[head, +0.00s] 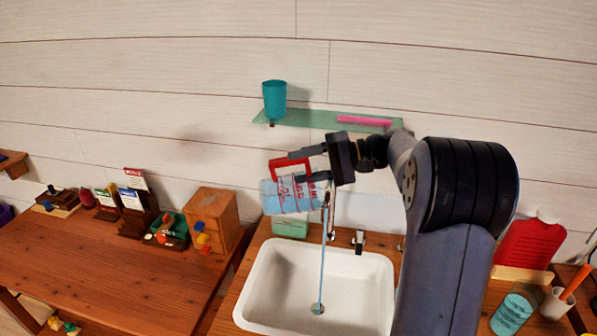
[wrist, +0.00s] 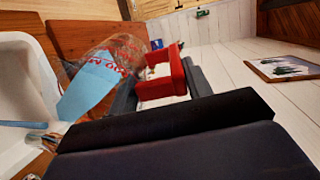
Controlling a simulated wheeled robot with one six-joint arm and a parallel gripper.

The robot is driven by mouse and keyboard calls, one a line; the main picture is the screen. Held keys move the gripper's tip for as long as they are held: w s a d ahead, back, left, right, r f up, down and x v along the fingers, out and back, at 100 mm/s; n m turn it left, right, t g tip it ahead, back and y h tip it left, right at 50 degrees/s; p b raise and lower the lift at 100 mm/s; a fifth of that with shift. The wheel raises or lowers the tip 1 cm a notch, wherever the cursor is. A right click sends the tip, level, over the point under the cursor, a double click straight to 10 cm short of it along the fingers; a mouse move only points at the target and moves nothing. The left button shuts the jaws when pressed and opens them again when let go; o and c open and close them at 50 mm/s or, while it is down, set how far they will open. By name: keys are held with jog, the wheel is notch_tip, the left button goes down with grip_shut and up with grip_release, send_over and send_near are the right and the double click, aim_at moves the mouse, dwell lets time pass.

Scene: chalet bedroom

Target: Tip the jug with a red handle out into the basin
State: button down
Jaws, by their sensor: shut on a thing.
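The clear jug (head: 290,195) with red lettering and blue liquid inside lies tipped well over on its side above the basin's back left. Its red handle (head: 288,164) is uppermost in the head view. My gripper (head: 303,165) is shut on the red handle. In the wrist view the handle (wrist: 162,78) sits between the dark fingers, and the jug (wrist: 92,84) still holds blue liquid. A thin blue stream (head: 322,262) runs from the jug's right end down to near the drain of the white basin (head: 268,302). The basin's front edge is partly cut off.
A tap (head: 358,240) stands behind the basin, close to the stream. A glass shelf (head: 315,119) holding a teal cup (head: 274,99) is above. A wooden tissue box (head: 212,215) stands left; a blue-filled glass (head: 512,313) stands right.

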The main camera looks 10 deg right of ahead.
jog(key=shift+s+d+r+y+b, duration=0.1)
jog(key=shift+d+r+y+b, duration=0.1)
jog(key=shift+d+y, duration=0.3)
jog(key=shift+s+d+r+y+b, duration=0.1)
jog(key=shift+d+r+y+b, duration=0.1)
jog(key=shift+d+y, duration=0.25)
jog(key=shift+w+a+f+h, duration=0.1)
jog(key=shift+a+h, duration=0.5)
jog(key=shift+h, duration=0.05)
jog(key=shift+a+f+h, duration=0.2)
jog(key=shift+a+h, duration=0.1)
